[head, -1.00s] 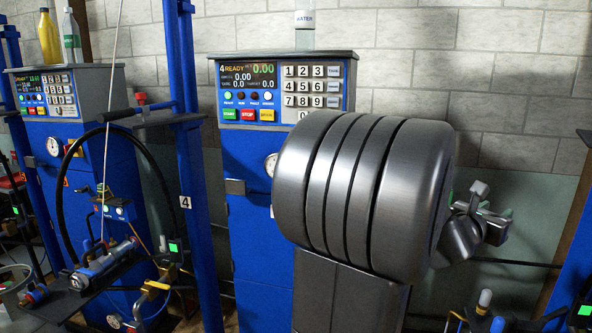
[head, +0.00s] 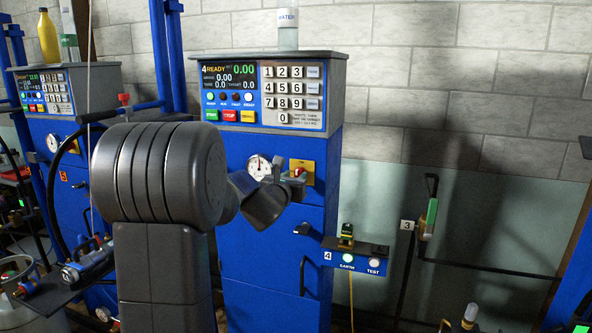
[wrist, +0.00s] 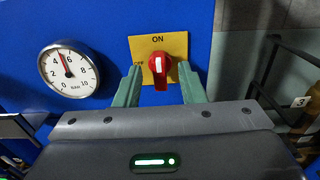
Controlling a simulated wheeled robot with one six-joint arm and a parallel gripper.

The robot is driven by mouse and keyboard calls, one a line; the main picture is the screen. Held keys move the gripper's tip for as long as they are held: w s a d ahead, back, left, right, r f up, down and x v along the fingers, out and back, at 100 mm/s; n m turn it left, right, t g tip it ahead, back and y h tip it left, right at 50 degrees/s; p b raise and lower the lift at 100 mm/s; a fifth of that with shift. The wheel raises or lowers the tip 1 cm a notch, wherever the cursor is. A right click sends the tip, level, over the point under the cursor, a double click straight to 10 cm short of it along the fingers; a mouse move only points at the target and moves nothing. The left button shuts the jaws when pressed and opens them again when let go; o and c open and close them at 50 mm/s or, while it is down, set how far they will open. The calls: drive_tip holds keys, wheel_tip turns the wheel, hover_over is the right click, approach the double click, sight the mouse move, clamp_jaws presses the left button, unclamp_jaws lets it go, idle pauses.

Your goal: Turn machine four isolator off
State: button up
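The machine four isolator is a red rotary knob (wrist: 160,68) on a yellow plate marked ON at the top and OFF at the left. The knob stands roughly upright, its pale mark toward ON. In the head view the yellow plate (head: 308,171) is partly hidden behind my gripper (head: 293,178). In the wrist view my gripper (wrist: 159,78) is open, with one green finger on each side of the knob and visible gaps between. I cannot tell whether the fingertips reach past the knob's front.
A pressure gauge (wrist: 69,68) is just left of the plate. Machine four's keypad panel (head: 265,95) is above, showing READY. A small shelf (head: 357,249) with EARTH and TEST lights juts out at lower right. A black rail (head: 490,267) runs further right.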

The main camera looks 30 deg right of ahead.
sight(296, 174)
drive_tip(key=shift+p+x, duration=0.3)
drive_tip(key=shift+x, duration=0.95)
drive_tip(key=shift+w+d, duration=0.5)
drive_tip(key=shift+d, duration=0.05)
clamp_jaws()
